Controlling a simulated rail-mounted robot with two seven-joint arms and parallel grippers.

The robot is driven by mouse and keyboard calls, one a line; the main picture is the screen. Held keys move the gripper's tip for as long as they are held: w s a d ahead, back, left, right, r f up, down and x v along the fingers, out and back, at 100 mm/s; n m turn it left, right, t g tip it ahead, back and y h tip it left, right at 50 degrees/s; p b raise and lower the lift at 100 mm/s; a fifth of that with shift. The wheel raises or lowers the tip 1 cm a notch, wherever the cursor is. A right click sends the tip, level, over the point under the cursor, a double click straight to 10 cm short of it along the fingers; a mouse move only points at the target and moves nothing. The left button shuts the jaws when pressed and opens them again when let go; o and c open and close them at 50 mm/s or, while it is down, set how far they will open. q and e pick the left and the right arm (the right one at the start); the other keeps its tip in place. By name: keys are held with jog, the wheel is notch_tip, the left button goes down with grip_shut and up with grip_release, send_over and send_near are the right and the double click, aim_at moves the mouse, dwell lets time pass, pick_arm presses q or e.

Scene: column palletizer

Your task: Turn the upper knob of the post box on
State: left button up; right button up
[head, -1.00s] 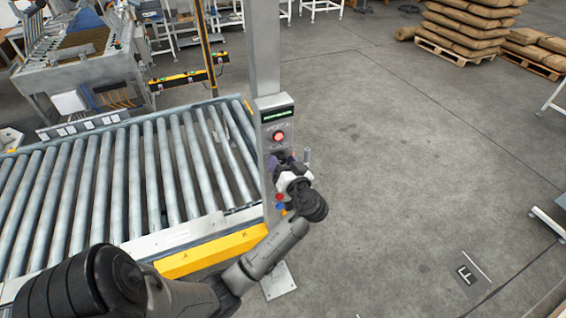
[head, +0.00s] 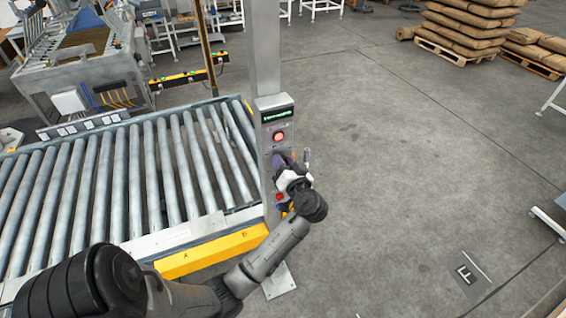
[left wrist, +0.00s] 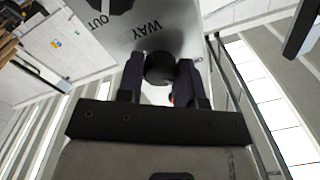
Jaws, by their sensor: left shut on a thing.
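The post box (head: 274,128) is a grey housing on a tall post beside the conveyor. It has a green-lit display (head: 277,115) and a red lit button (head: 279,137) above my left gripper (head: 284,161). In the left wrist view, the two dark fingers of my left gripper (left wrist: 160,82) are on either side of a round black knob (left wrist: 160,67) and shut on it. Lettering reading "WAY" shows beside this knob. In the head view my gripper and wrist hide the knob. My right gripper is not in view.
A roller conveyor (head: 150,170) with a yellow front edge (head: 200,254) lies left of the post. A red button (head: 280,196) shows low on the box beside my wrist. Open concrete floor (head: 400,170) lies to the right, with stacked sacks (head: 470,25) far back.

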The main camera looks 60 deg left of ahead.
pick_arm(q)
jog(key=m+p, duration=0.6)
jog(key=m, duration=0.8)
jog(key=shift+m, duration=0.3)
dwell(0.4)
jog(key=o, duration=0.9)
